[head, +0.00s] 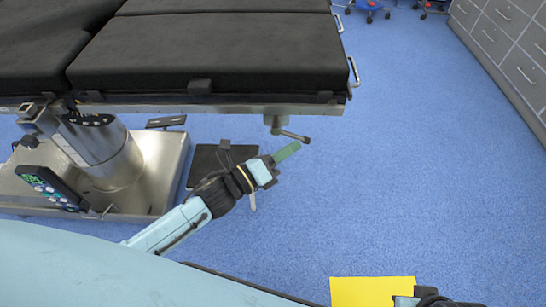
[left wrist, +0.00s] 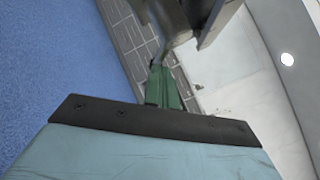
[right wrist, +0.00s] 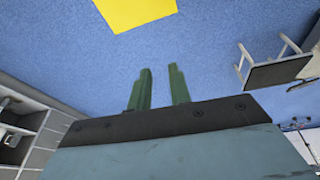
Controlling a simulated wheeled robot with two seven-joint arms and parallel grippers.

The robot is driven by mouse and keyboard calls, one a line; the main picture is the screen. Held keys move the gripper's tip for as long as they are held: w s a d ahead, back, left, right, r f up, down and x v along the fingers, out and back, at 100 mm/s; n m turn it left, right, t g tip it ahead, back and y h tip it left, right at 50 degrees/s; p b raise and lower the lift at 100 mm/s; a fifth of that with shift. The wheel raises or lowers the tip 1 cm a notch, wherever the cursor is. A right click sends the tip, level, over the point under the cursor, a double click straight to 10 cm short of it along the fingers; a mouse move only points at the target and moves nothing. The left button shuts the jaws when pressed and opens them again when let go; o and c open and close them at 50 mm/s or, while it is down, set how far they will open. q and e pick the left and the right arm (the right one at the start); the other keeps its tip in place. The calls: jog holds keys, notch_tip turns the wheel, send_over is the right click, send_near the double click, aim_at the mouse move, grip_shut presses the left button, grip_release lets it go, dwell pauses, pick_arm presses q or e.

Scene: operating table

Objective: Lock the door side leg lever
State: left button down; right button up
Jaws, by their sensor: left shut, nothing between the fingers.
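The leg lever (head: 292,135) is a grey metal handle hanging under the end of the black-padded operating table (head: 215,48). My left gripper (head: 288,151) has green fingers. It is shut and empty, just below the lever in the head view; I cannot tell whether they touch. In the left wrist view the shut fingers (left wrist: 160,85) point up towards a grey metal part (left wrist: 175,30) under the table. My right gripper (right wrist: 159,88) is open and empty in the right wrist view, pointing over the floor.
A yellow panel (head: 372,291) lies at the bottom of the head view. The steel table base (head: 165,175) and a hanging remote (head: 50,187) are at the left. Drawer cabinets (head: 505,45) line the right wall. The blue floor right of the table is clear.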

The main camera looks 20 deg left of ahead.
pick_arm(q)
jog(key=n+t+b, duration=0.1)
jog(key=r+t+b, duration=0.1)
jog(key=b, duration=0.1)
jog(key=shift+w+d+n+h, duration=0.15)
jog(key=shift+d+n+h, duration=0.15)
jog(key=shift+n, duration=0.1)
pick_arm(e)
jog(key=w+a+r+t+y, duration=0.1)
jog(key=w+a+r+t, duration=0.2)
jog(key=w+r+t, duration=0.2)
notch_tip(320, 180, up, 2)
jog(key=shift+w+a+r, duration=0.1)
jog(key=shift+w+a, duration=0.25)
jog(key=shift+w, duration=0.2)
pick_arm(q)
jog(key=shift+f, duration=0.1)
